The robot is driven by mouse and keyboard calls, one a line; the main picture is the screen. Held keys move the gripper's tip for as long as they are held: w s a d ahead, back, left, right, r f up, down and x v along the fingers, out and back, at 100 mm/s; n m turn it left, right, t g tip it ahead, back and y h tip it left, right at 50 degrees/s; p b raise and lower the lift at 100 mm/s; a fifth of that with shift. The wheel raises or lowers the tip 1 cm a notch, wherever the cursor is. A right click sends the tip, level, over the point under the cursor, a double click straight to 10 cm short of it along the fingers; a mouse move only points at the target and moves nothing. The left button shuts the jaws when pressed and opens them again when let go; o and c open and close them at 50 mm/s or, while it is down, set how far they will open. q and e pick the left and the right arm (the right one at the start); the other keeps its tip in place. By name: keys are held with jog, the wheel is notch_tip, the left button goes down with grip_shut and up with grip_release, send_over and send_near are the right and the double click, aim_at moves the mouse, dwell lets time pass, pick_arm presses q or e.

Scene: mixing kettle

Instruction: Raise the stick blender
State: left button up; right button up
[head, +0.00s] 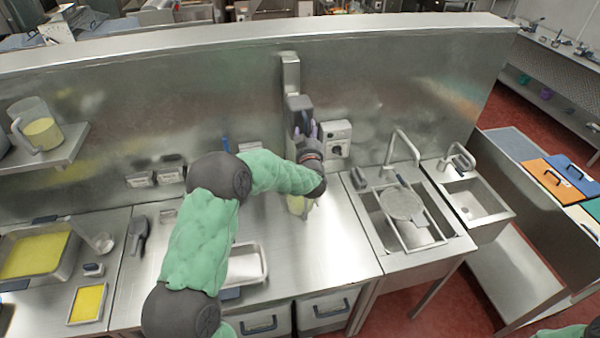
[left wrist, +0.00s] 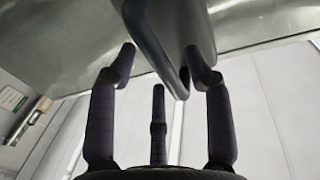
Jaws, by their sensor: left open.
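The stick blender (head: 299,103) is a dark grey body on a vertical metal rail (head: 290,72) on the steel back wall. My left gripper (head: 306,132) is just below and against its lower part in the head view, and my arm hides what lies behind. In the left wrist view, a smooth grey part of the blender (left wrist: 172,40) hangs from the top, above and between the open fingers of my left gripper (left wrist: 160,70). One finger overlaps its edge; whether they touch I cannot tell. A clear container with yellow contents (head: 297,205) stands below the gripper, partly hidden.
A control box with a dial (head: 336,138) is on the wall close to the right of my gripper. A sink (head: 410,225) with a tap lies further right.

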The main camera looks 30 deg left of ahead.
pick_arm(q)
jog(key=v, duration=0.6)
jog(key=shift+f, duration=0.1)
dwell(0.5)
jog(key=s+d+f+m+g+h, duration=0.1)
jog(key=s+d+f+g+h, duration=0.3)
jog(key=f, duration=0.6)
jog(key=s+d+f+m+h, duration=0.1)
jog(key=s+d+f+h, duration=0.1)
jog(key=d+f, duration=0.6)
jog(key=s+d+f+m+g+h, duration=0.1)
jog(key=s+d+f+g+h, duration=0.2)
jog(key=f, duration=0.8)
jog(key=s+d+f+g+h, duration=0.25)
jog(key=s+d+f, duration=0.2)
jog(key=s, duration=0.45)
jog(key=s+d+f+g+h, duration=0.1)
jog(key=s+d+f+g, duration=0.3)
jog(key=s, duration=0.5)
jog(key=s+d+f+g+h, duration=0.15)
jog(key=s+d+f, duration=0.3)
jog(key=s, duration=0.45)
notch_tip(320, 180, down, 21)
jog(key=w+d+m+b, duration=0.1)
jog(key=w+d+b, duration=0.1)
jog(key=b, duration=2.1)
jog(key=shift+w+d+m+t+h, duration=0.25)
jog(key=shift+m+t+h, duration=0.05)
jog(key=shift+m+t, duration=0.1)
